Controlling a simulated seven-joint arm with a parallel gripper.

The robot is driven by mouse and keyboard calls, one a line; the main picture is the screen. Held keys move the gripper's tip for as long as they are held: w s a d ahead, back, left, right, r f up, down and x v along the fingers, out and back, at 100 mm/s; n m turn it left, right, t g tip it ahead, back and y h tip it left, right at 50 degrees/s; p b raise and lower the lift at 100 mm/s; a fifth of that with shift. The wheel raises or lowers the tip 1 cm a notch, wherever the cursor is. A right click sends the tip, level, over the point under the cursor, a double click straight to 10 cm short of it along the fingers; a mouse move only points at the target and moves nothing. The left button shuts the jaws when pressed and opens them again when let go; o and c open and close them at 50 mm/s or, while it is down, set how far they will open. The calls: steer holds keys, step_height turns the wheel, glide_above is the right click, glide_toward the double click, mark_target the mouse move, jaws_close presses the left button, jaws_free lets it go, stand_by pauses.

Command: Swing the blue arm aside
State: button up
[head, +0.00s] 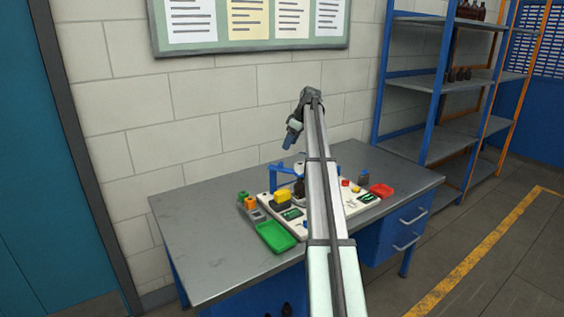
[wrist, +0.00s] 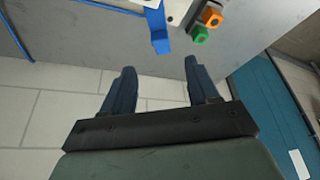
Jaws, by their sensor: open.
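My own arm hides part of the board and of the blue arm.
A green tray (head: 275,237) lies at the board's front left and a red tray (head: 381,190) at its right. Orange and green blocks (head: 247,200) stand left of the board. The bench's left part (head: 190,225) is clear. A wall (head: 200,145) rises behind.

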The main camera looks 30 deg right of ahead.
mark_target(281, 163)
steer(key=x, duration=1)
steer(key=shift+f, duration=0.2)
jaws_close()
stand_by(0.4)
